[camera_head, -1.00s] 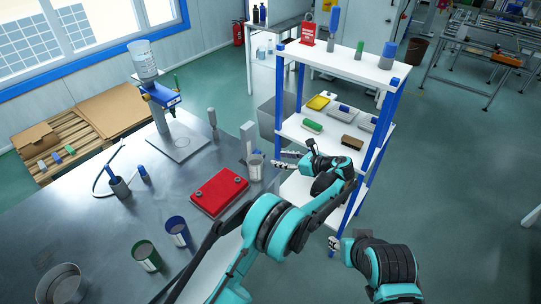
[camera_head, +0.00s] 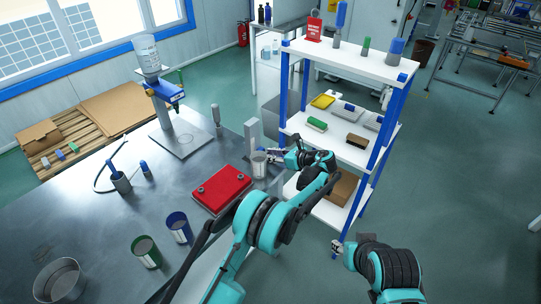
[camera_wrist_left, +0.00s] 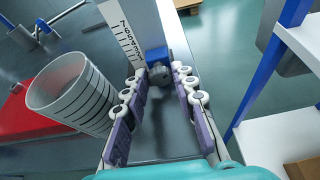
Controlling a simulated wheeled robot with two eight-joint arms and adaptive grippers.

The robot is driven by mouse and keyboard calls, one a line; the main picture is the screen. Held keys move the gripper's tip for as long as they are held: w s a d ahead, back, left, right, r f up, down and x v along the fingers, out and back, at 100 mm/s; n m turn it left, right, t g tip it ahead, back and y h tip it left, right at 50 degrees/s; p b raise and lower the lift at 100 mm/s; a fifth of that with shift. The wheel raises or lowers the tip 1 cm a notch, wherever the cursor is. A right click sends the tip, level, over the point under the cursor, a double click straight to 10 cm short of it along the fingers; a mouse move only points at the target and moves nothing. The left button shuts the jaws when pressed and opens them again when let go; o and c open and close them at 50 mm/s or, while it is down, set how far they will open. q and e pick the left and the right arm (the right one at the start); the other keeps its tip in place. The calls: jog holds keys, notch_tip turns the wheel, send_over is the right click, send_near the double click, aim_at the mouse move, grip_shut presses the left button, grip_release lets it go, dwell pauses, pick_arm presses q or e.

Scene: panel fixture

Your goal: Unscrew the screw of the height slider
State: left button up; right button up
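The height slider is a blue block (camera_wrist_left: 156,54) on a grey upright column (camera_wrist_left: 131,28) with a printed scale, in the left wrist view. Its dark grey screw (camera_wrist_left: 160,75) faces me. My left gripper (camera_wrist_left: 159,73) is open, with one finger on each side of the screw; a gap shows beside the screw, and contact cannot be told. In the head view the column (camera_head: 251,138) stands at the table's right edge, with my left gripper (camera_head: 275,155) just right of it; the slider and screw are too small to make out there. My right gripper (camera_head: 337,248) hangs low at the shelf's foot, its opening unclear.
A metal cup (camera_head: 259,165) stands close beside the column; it also shows left of my fingers in the left wrist view (camera_wrist_left: 72,95). A red case (camera_head: 222,188) lies on the table (camera_head: 85,215). A blue-posted shelf (camera_head: 345,62) stands close on the right.

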pick_arm(q)
grip_shut()
jog(key=shift+s+a+n+t+h, duration=0.15)
jog(key=shift+n+t+h, duration=0.25)
jog(key=shift+n+t, duration=0.5)
jog(key=shift+s+f+n+t+h, duration=0.1)
jog(key=shift+n+t+h, duration=0.35)
jog(key=shift+n, duration=0.95)
jog(key=o, duration=0.7)
grip_release()
